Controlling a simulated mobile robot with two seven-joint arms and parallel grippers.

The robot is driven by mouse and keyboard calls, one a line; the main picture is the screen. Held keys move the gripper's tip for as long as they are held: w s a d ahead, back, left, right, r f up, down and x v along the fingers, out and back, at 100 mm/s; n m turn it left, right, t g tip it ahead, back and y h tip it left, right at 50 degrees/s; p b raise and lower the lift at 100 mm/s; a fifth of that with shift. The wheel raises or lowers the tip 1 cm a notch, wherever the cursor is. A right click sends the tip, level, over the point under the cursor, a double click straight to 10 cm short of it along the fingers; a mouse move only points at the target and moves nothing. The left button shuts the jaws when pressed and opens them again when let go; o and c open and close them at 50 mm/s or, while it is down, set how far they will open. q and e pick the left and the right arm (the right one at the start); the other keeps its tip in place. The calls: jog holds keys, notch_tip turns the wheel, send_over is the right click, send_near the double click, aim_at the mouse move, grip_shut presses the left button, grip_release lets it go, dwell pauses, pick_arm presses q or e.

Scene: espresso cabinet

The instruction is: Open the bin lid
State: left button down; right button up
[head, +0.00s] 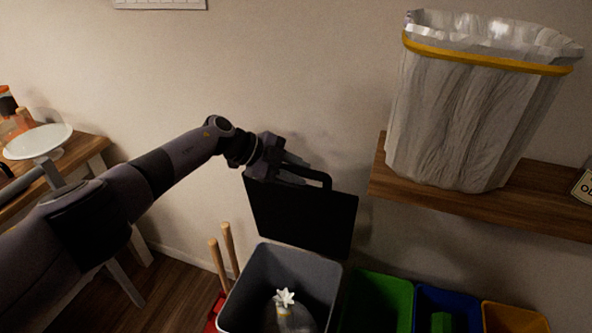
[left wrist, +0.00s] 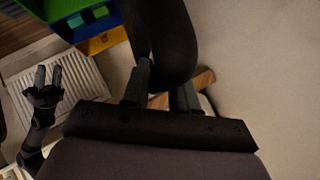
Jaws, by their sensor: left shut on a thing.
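The bin (head: 238,290) is a grey open-topped box at the lower middle of the head view. Its black lid (head: 300,218) stands raised, near upright, behind the opening, close to the wall. My left gripper (head: 285,172) is at the handle (head: 318,178) on the lid's upper edge and is shut on it. In the left wrist view, the left fingers (left wrist: 163,92) stand at both sides of a dark part, the lid or its handle. My right gripper (left wrist: 48,80) shows at the left of that view, its two fingers apart and empty.
A bag-lined container (head: 455,120) stands on a wooden shelf (head: 480,203) at right. Green (head: 378,290), blue (head: 447,300) and yellow bins stand right of the grey bin. Wooden handles (head: 222,255) rise at its left. A pale object (head: 288,310) lies inside it.

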pick_arm(q)
jog(key=c, duration=1)
grip_release()
jog(key=shift+r, duration=0.1)
jog(key=shift+a+r+p, duration=0.45)
jog(key=shift+a+p, duration=0.05)
jog(key=shift+a, duration=0.05)
jog(key=p+v, duration=0.1)
jog(key=v, duration=0.3)
jog(key=shift+s+a+r, duration=0.15)
jog(key=shift+a, duration=0.15)
jog(key=shift+s+a+r, duration=0.1)
jog(key=shift+a+r, duration=0.2)
jog(key=shift+a, duration=0.1)
jog(key=shift+d, duration=0.1)
